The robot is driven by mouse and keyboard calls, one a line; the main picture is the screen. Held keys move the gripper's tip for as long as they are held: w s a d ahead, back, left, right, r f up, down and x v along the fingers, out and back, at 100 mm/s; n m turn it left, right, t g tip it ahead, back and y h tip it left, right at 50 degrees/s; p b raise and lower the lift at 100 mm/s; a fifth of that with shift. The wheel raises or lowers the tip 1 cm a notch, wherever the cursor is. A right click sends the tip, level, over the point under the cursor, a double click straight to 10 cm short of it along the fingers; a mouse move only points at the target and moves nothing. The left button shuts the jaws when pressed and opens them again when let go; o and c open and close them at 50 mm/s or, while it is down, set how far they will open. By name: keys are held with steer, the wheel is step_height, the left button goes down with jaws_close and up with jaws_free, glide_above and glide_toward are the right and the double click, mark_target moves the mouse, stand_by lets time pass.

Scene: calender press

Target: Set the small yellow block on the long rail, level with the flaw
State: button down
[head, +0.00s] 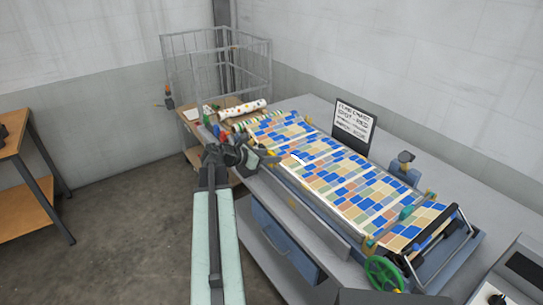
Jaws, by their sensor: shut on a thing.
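My gripper (262,158) is at the near left edge of the calender press, at the far end of my outstretched arm. It is shut on what looks like the small yellow block (271,153), mostly hidden and very small here. The long rail (318,212) is the grey strip along the near side of the patterned sheet (345,180). The sheet has blue, tan, green and cream patches. A small whitish mark (296,157) near the sheet's near edge may be the flaw. The gripper is close to the rail; I cannot tell whether the block touches it.
A sign (354,125) stands behind the sheet. A green handwheel (384,273) and a black bar handle (437,235) are at the press's near right end. A wire cage (215,65) with rolls stands behind. A wooden table (25,150) is at left, with open floor between.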

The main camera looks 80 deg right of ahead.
steer(key=shift+f+b, duration=2.7)
steer(key=shift+f, duration=0.25)
steer(key=shift+f+b, duration=0.5)
steer(key=c, duration=0.9)
jaws_free()
steer(key=shift+o, duration=0.2)
steer(key=shift+r, duration=0.1)
steer(key=p+v, duration=0.3)
steer(key=v, duration=0.4)
steer(key=shift+w+a, duration=0.25)
steer(key=shift+r, duration=0.1)
